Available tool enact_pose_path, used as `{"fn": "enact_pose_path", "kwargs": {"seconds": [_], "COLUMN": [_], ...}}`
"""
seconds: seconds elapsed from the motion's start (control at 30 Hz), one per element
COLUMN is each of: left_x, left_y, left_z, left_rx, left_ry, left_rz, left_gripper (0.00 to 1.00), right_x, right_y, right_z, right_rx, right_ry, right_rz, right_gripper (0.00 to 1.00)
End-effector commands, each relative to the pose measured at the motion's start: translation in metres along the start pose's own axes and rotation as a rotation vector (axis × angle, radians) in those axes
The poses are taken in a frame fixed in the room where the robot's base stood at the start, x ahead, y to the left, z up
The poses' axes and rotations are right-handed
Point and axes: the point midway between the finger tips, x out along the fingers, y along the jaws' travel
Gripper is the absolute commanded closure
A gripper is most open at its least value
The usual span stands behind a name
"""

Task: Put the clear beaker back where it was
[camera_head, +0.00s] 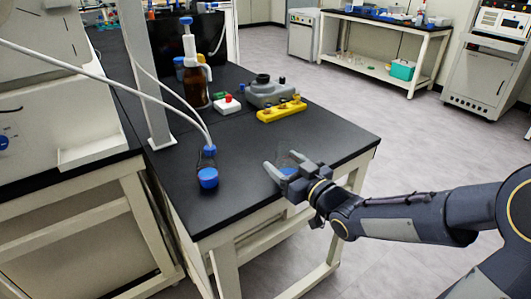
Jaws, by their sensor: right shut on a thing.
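The clear beaker (288,159) shows faintly between the fingers of my right gripper (280,160), near the right front part of the black bench top. A patch of blue shows low between the fingers. My right gripper is shut on the beaker, with its arm reaching in from the right. The fingers hide part of the beaker, and I cannot tell whether its base touches the bench. My left gripper is not in view.
A bottle with blue liquid (208,176) and a white tube stands left of the gripper. A yellow rack (281,110), a grey device (270,92) and a brown dispenser bottle (195,85) stand farther back. The bench top (240,185) is clear between bottle and gripper.

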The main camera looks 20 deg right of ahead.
Motion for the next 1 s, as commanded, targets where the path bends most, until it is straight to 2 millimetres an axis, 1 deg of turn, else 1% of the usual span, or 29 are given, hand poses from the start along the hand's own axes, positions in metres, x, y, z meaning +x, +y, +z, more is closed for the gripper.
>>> {"fn": "enact_pose_path", "kwargs": {"seconds": [0.03,0.13,0.2,0.37,0.6,0.7,0.77,1.0], "left_x": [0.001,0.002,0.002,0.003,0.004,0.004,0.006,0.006], "left_y": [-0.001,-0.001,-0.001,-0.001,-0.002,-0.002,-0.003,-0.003], "left_z": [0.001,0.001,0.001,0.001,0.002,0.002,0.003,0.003], "left_rx": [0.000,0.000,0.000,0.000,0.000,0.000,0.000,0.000], "left_ry": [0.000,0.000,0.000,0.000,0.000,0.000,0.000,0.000], "left_rz": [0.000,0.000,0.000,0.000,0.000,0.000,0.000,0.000], "left_gripper": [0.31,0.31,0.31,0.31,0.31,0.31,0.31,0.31], "right_x": [0.012,0.030,0.037,0.047,0.077,0.083,0.082,0.081], "right_y": [-0.001,-0.001,0.000,0.000,-0.001,0.000,0.000,0.000], "right_z": [0.001,0.000,0.000,-0.001,-0.001,0.001,0.005,0.005], "right_rx": [0.002,0.000,0.001,-0.001,0.000,0.000,0.000,-0.001], "right_ry": [0.000,0.001,0.001,0.002,0.002,0.000,0.000,0.001], "right_rz": [-0.004,-0.003,-0.001,-0.001,-0.001,0.000,0.001,0.001], "right_gripper": [0.66,0.66,0.66,0.66,0.66,0.66,0.66,0.66]}}
